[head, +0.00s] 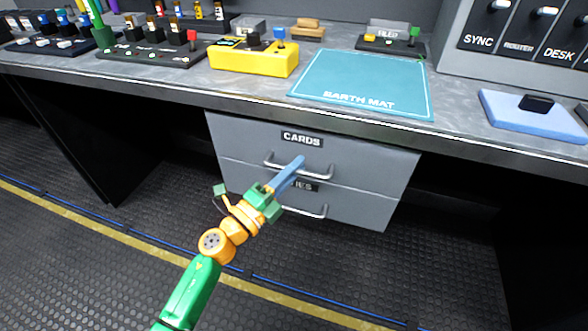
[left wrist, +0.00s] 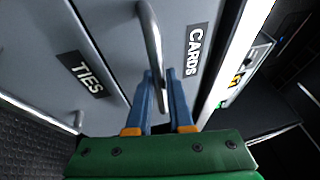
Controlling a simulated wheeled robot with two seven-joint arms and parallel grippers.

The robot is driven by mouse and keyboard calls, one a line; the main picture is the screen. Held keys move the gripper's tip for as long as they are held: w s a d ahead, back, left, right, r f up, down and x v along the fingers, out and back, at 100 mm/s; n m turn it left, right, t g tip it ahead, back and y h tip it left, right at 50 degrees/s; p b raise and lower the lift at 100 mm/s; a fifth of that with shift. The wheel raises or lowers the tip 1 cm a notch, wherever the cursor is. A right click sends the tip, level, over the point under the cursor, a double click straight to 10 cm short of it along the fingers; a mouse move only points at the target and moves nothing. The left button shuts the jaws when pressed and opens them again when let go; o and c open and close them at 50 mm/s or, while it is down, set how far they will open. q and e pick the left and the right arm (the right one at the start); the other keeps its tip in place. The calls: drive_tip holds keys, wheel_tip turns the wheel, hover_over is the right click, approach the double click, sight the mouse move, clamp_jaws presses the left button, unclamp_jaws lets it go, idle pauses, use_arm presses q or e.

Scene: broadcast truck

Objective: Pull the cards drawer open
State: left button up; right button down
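The cards drawer (head: 240,139) is the upper grey drawer under the counter, with a black CARDS label. Its front looks flush with the drawer below. Its metal handle (head: 277,166) is a horizontal bar, partly hidden behind my left gripper (head: 299,161). In the left wrist view, the handle (left wrist: 150,30) runs down between the two blue fingers of my left gripper (left wrist: 160,73). The fingers stand apart around the bar, and I see no clear grip on it. The CARDS label (left wrist: 193,50) is right of the fingers. My right gripper is not in view.
A second drawer (head: 355,208), labelled TIES in the left wrist view, sits directly below with its own handle (head: 312,211). The counter edge (head: 450,145) overhangs the drawers. A teal earth mat (head: 365,80) and yellow box (head: 250,62) lie above. The floor in front is clear.

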use_arm(q)
clamp_jaws()
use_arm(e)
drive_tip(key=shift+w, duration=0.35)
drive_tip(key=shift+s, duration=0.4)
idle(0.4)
use_arm(q)
drive_tip(key=shift+s, duration=0.15)
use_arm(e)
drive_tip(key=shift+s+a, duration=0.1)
